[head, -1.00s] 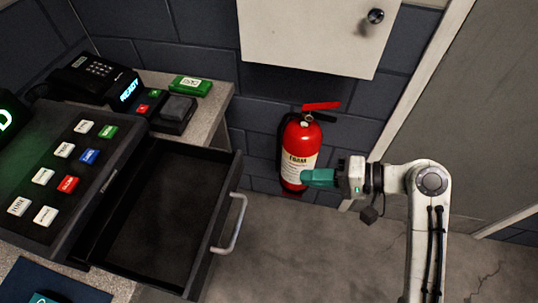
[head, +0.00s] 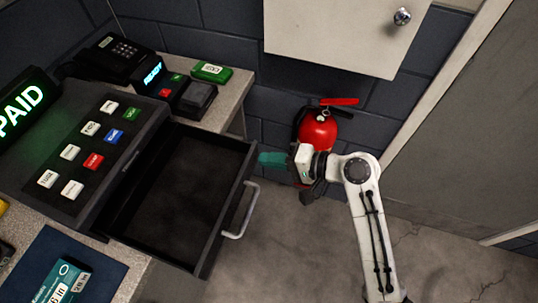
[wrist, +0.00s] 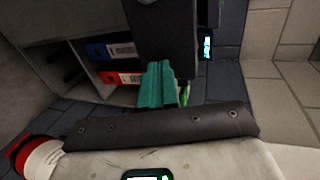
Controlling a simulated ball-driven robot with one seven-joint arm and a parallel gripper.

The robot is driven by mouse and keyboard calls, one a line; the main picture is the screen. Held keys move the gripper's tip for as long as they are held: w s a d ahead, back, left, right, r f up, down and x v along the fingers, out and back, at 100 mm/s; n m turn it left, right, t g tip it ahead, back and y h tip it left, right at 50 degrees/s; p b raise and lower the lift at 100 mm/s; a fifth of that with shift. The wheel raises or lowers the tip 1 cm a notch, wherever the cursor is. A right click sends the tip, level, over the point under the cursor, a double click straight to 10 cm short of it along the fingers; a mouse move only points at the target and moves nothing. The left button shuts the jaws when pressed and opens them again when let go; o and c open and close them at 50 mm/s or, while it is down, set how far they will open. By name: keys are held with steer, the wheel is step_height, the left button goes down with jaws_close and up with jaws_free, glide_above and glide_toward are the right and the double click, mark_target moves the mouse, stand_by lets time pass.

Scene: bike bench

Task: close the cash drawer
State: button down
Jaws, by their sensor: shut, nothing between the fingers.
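The cash drawer (head: 178,195) is dark, empty and pulled well out from under the register (head: 75,150), toward the right in the head view. A pale bar handle (head: 240,212) is on its front. My gripper (head: 262,159), with teal fingers, is shut and empty just right of the far end of the drawer front, pointing left at it. Whether it touches the drawer is unclear. In the wrist view the shut fingers (wrist: 157,82) point toward a dark panel (wrist: 165,35), which seems to be the drawer.
A red fire extinguisher (head: 318,130) stands behind my gripper by the wall, partly hidden. A white cabinet (head: 335,35) hangs above. A card terminal (head: 120,58) sits on the counter. Binders (wrist: 120,78) show on a shelf in the wrist view. The floor before the drawer is clear.

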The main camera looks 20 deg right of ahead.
mark_target(177, 132)
steer(key=shift+w+a, duration=0.1)
steer(key=shift+a, duration=0.1)
steer(key=shift+w, duration=0.1)
steer(key=w+a, duration=0.4)
steer(key=a, duration=0.2)
steer(key=w+a+b, duration=0.1)
steer(key=w+a, duration=0.4)
steer(key=a, duration=0.1)
steer(key=w+a+b, duration=0.1)
steer(key=w+a, duration=0.4)
steer(key=a, duration=0.1)
steer(key=shift+w+a, duration=0.15)
steer(key=shift+a, duration=0.1)
steer(key=shift+w+a, duration=0.15)
steer(key=shift+a, duration=0.05)
steer(key=shift+r, duration=0.15)
